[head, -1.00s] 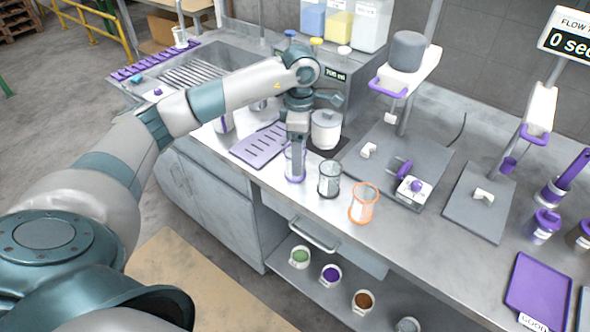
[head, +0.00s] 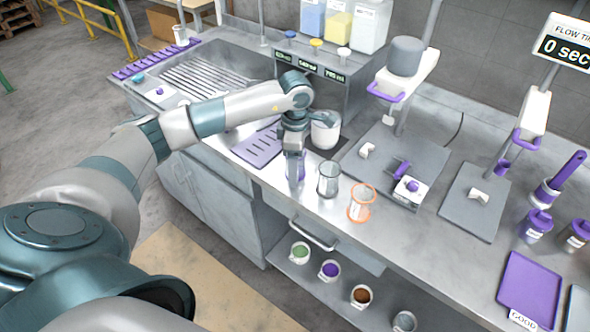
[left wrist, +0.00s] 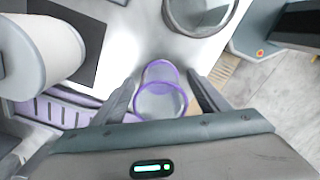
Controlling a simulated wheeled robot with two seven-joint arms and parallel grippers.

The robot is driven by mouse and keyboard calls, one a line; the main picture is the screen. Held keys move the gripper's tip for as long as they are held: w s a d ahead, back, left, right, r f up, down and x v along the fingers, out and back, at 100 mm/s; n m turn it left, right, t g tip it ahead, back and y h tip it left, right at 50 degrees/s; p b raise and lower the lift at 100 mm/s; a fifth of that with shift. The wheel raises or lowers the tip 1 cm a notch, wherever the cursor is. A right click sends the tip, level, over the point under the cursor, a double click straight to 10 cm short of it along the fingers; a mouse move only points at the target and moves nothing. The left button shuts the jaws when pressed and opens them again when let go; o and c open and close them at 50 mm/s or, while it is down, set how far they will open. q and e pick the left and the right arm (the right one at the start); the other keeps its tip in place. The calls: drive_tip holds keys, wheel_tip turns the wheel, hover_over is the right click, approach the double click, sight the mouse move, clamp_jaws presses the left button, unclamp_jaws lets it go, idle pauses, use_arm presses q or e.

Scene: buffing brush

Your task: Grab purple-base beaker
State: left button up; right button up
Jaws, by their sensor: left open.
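The purple-base beaker (head: 303,169) is clear with purple rings and stands on the steel counter, mostly hidden behind my gripper in the head view. My left gripper (head: 296,183) points down right at it. In the left wrist view the beaker (left wrist: 161,94) sits between the two spread fingers of my gripper (left wrist: 165,96), with a purple ring at its rim and another at its base. The fingers are open, and a gap shows on at least the right side. My right gripper is in neither view.
A dark-rimmed beaker (head: 328,179) stands close to the right, then an orange-rimmed beaker (head: 361,203). A white lidded pot (head: 325,130) stands behind, and a purple slotted rack (head: 262,143) lies to the left. The counter's front edge is near.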

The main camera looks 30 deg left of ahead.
use_arm(q)
drive_tip(key=c, duration=1.2)
drive_tip(key=shift+r+b, duration=0.35)
drive_tip(key=shift+r, duration=0.25)
drive_tip(key=shift+r+b, duration=1.55)
drive_tip(key=shift+r, duration=2.9)
